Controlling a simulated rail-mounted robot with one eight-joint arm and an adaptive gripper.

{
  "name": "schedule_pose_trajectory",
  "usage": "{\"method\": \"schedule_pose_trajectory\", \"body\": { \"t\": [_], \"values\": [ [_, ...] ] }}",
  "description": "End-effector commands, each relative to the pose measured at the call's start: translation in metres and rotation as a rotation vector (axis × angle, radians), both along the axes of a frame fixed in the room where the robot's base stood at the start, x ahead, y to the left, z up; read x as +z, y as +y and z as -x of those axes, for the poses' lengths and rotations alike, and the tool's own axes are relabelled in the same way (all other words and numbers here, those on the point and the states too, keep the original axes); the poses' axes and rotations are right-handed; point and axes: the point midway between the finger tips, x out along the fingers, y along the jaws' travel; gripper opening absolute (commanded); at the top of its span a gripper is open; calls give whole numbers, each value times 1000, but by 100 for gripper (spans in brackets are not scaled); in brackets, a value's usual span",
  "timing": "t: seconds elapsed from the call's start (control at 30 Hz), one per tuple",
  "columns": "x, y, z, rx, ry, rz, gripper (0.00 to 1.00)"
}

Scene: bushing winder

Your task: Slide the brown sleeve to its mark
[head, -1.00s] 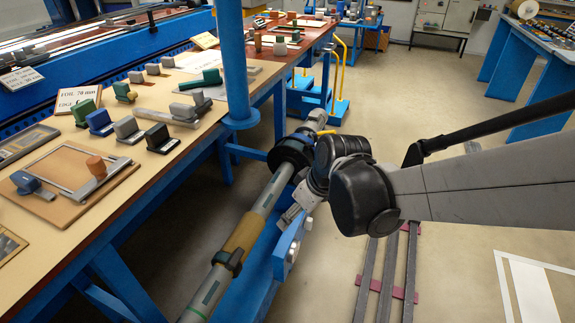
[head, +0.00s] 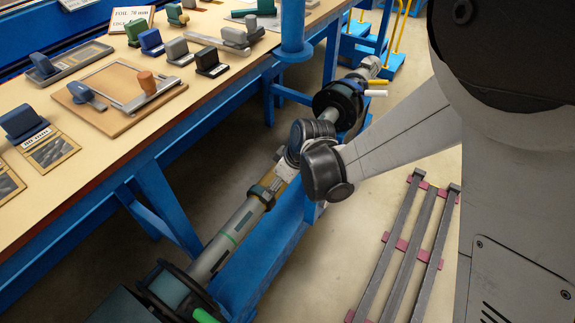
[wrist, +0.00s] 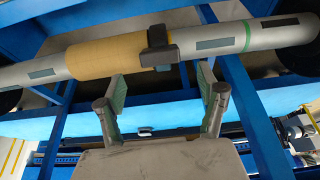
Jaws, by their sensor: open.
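The brown sleeve (wrist: 105,55) sits around a long grey shaft (wrist: 30,74). A black clamp-like block (wrist: 158,48) is at the sleeve's right end in the wrist view. A green ring (wrist: 247,37) is on the shaft further right, apart from the sleeve; dark rectangles also mark the shaft. My gripper (wrist: 162,88) is open and empty, its fingers below the shaft in the picture, left finger under the sleeve, right finger just past its end. In the head view, the black block (head: 262,195) and green ring (head: 230,238) show; my wrist mostly hides the sleeve.
A blue frame (head: 270,245) runs under the shaft. A black hub (head: 338,104) with handles is at its far end, a dark flanged wheel (head: 180,290) at its near end. A workbench (head: 130,170) with tools stands left. Rails (head: 405,245) lie on the floor right.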

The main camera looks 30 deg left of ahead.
Motion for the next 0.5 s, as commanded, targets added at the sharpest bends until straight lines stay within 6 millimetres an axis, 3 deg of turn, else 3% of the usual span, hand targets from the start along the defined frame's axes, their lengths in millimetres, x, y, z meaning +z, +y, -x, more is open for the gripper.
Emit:
{"method": "schedule_pose_trajectory", "body": {
  "t": [0.2, 0.5],
  "values": [
    [-40, 16, -1, 1, 0, 0, 71],
    [-72, 29, -2, 1, 0, 0, 71]
  ]
}}
